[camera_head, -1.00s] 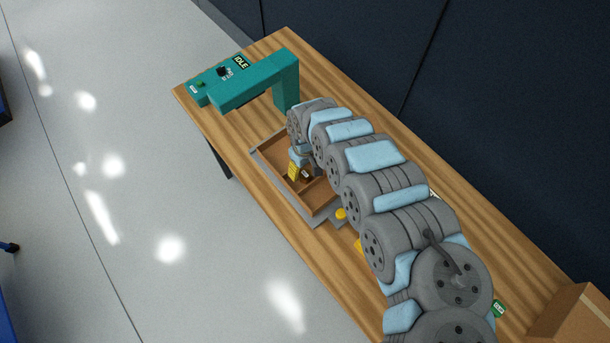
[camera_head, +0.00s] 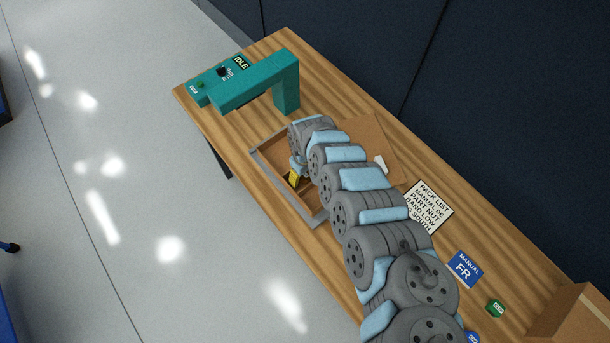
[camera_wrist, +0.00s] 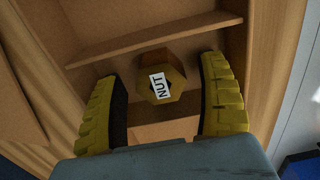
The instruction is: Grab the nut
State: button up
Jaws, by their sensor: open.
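The nut (camera_wrist: 161,80) is a brass-yellow hexagonal piece with a white "NUT" label. In the wrist view it lies in a compartment of the brown box, between and beyond my fingertips. My gripper (camera_wrist: 163,95) has two yellow ribbed fingers, open, one on each side of the nut with a gap to both. In the head view my gripper (camera_head: 296,178) is down inside the box (camera_head: 266,146), and my arm hides the nut.
A divider (camera_wrist: 150,36) and the box walls stand close around my fingers. A teal machine marked IDLE (camera_head: 255,85) stands at the table's far end. A pack list sign (camera_head: 428,207), a blue manual sign (camera_head: 462,268) and a cardboard box (camera_head: 575,318) are at the right.

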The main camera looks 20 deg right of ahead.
jog(key=shift+s+f, duration=0.1)
jog(key=shift+f, duration=0.3)
grip_shut()
jog(key=shift+r, duration=0.1)
